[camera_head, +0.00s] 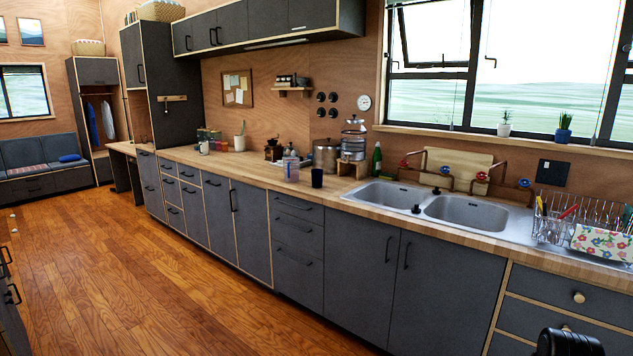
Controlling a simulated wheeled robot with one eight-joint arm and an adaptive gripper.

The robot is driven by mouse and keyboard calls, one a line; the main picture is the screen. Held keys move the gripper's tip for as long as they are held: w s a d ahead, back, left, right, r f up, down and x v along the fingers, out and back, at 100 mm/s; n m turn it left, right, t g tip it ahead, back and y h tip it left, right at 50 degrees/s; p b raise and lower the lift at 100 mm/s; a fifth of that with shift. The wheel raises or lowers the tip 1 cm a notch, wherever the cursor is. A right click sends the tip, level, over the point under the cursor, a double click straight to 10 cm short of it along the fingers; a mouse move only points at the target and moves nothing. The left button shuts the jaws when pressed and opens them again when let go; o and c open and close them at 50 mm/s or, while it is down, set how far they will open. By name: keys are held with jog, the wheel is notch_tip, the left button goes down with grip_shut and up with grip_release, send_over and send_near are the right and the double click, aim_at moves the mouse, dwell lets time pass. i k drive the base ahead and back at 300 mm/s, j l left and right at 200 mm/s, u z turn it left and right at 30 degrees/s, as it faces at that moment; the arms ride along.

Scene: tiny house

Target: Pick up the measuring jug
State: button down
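A clear container that looks like the measuring jug (291,168) stands upright on the wooden counter, left of the sink and near the front edge. It is small and far off, so its markings and handle are hard to make out. A dark cup (317,178) stands just right of it. A black part, seemingly of my gripper (569,342), shows at the bottom right edge, far from the jug. Its fingers are cut off or hidden, so I cannot see whether it is open or shut.
A metal pot (325,155), a coffee grinder (273,150) and a glass press (353,138) stand near the jug. A green bottle (376,160) is by the double sink (467,212). A dish rack (585,222) is at right. The wooden floor (130,270) on the left is clear.

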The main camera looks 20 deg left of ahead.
aim_at(291, 164)
jog(key=u, duration=0.4)
jog(key=i+j+u, duration=0.35)
jog(key=i+u, duration=0.4)
jog(key=i, duration=0.1)
